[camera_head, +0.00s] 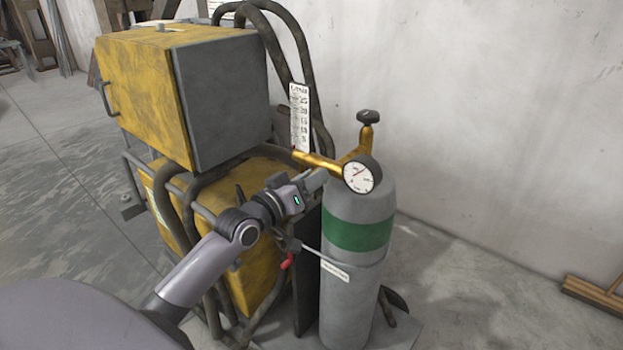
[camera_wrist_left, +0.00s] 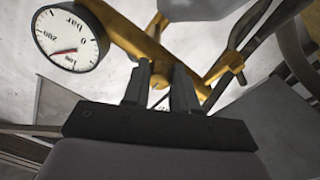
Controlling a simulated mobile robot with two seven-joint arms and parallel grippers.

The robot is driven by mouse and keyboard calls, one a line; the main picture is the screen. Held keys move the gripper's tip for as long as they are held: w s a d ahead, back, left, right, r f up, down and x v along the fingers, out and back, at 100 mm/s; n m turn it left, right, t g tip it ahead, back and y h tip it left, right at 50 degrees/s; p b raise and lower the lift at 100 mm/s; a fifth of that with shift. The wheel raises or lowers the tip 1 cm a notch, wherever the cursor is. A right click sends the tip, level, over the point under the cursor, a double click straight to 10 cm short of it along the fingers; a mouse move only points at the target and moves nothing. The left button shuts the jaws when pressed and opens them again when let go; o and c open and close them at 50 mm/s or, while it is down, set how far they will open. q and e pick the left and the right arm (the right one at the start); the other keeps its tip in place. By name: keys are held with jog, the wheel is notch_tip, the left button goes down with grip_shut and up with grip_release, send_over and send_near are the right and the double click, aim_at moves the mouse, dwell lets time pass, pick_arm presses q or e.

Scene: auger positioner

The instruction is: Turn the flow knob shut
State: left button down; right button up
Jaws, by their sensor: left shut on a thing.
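The brass regulator (camera_head: 330,163) sits on top of a grey gas cylinder (camera_head: 345,290) with a green band. Its round white gauge (camera_head: 359,176) faces the head camera and also shows in the left wrist view (camera_wrist_left: 70,40). My left gripper (camera_head: 318,178) is just left of the gauge, below the brass arm. In the left wrist view its two fingers (camera_wrist_left: 166,88) are shut on a small brass part, apparently the flow knob (camera_wrist_left: 161,80), under the regulator body. The fingers hide most of that knob. My right gripper is not in view.
A black valve knob (camera_head: 368,116) stands above the regulator. A white scale plate (camera_head: 300,117) rises at its left end. The yellow machine (camera_head: 150,85) with hoses (camera_head: 285,45) stands close on the left. The wall is behind; open floor (camera_head: 450,290) lies at right.

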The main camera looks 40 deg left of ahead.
pick_arm(q)
jog(key=c, duration=0.9)
grip_release()
jog(key=shift+s+a+b, duration=0.2)
jog(key=shift+s+b, duration=0.05)
jog(key=shift+s, duration=1.55)
jog(key=shift+s+a+b, duration=0.15)
jog(key=shift+s+b, duration=0.1)
jog(key=shift+s, duration=1.5)
jog(key=shift+f, duration=0.1)
